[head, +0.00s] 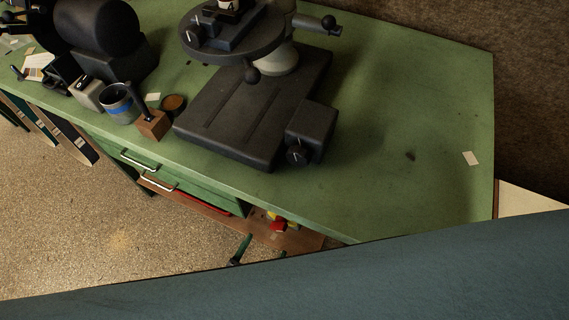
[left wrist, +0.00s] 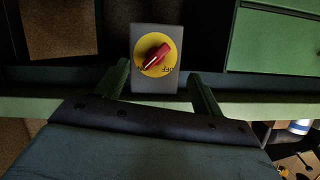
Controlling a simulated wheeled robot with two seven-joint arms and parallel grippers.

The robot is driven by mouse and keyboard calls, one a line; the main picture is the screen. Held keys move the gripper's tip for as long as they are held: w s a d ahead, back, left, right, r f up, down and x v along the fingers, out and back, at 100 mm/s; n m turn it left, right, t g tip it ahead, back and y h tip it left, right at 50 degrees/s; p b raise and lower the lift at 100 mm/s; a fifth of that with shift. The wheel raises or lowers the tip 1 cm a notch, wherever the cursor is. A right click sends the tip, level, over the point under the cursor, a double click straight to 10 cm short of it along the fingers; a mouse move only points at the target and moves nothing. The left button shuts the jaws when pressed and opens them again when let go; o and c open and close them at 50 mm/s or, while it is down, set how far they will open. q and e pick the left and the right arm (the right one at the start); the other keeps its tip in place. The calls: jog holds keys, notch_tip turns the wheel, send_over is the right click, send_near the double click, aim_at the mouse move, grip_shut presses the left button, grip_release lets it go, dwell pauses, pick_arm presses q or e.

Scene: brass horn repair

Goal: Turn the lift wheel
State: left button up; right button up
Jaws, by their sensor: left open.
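I cannot pick out a lift wheel for certain in either view. I cannot tell the gap in depth. My right gripper is not in view.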

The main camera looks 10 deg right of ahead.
aim_at(297, 160)
pick_arm(q)
notch_tip(297, 160, up, 15)
jog(key=w+d+t+h, duration=0.1)
jog(key=d+t+h, duration=0.1)
jog(key=d+t, duration=0.15)
jog(key=x, duration=0.8)
jog(key=b+x, duration=0.1)
jog(key=x, duration=0.3)
jog(key=shift+w+a, duration=0.15)
jog(key=shift+w, duration=0.45)
jog(key=c, duration=1)
jog(key=shift+m+p, duration=0.8)
jog(key=shift+m, duration=0.1)
